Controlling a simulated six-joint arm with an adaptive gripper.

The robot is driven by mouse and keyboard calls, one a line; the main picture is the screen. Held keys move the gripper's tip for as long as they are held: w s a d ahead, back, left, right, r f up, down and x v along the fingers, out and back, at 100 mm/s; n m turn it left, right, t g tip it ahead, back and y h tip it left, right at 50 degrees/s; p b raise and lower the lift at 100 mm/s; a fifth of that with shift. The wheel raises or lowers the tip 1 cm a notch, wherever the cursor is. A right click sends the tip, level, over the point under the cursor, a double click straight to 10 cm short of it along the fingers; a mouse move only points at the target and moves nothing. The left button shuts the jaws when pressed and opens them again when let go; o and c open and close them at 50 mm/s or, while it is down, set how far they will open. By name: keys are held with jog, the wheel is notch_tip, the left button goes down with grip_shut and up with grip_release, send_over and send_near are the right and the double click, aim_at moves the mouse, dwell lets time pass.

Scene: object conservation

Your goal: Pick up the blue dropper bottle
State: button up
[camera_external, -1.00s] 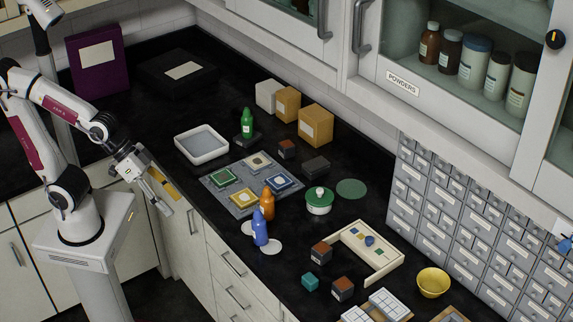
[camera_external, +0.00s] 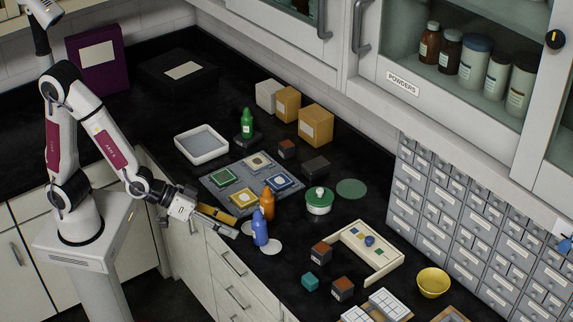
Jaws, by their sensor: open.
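The fingertips look close to the bottle, with a small gap in the picture. One finger is yellowish and the other is grey. Nothing shows between the fingers. An orange dropper bottle (camera_external: 267,203) stands just behind the blue one. A green dropper bottle (camera_external: 247,124) stands farther back on a dark block.
A grey board with coloured squares (camera_external: 222,200) lies behind the bottles. A white tray (camera_external: 181,147) is at the back left. A lidded green-white pot (camera_external: 319,201) stands to the right.

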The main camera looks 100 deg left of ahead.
aim_at(260, 225)
jog(key=w+a+f+y, duration=0.1)
jog(key=f, duration=0.1)
jog(key=a+f+n+t+y, duration=0.1)
jog(key=w+a+f+y, duration=0.1)
jog(key=f+y, duration=0.1)
jog(key=shift+w+a+f+n+t, duration=0.3)
jog(key=shift+w+a+n+t, duration=0.05)
jog(key=shift+n+t, duration=0.05)
jog(key=shift+s+a+f+y, duration=0.1)
jog(key=shift+a+f+y, duration=0.3)
jog(key=shift+f+y, duration=0.1)
jog(key=shift+s+a+f+t+y, duration=0.35)
jog(key=shift+a+f+t+y, duration=0.15)
jog(key=shift+y, duration=0.2)
jog(key=shift+s+a+f+t+y, duration=0.1)
jog(key=shift+s+t+y, duration=0.2)
jog(key=shift+s, duration=0.1)
jog(key=shift+s+a+f+t+y, duration=0.1)
jog(key=shift+s+t+y, duration=0.2)
jog(key=shift+s, duration=0.1)
jog(key=shift+x, duration=1.35)
jog(key=shift+f+x, duration=0.15)
jog(key=shift+x, duration=1.15)
jog(key=shift+f+x, duration=0.15)
jog(key=shift+x, duration=1.15)
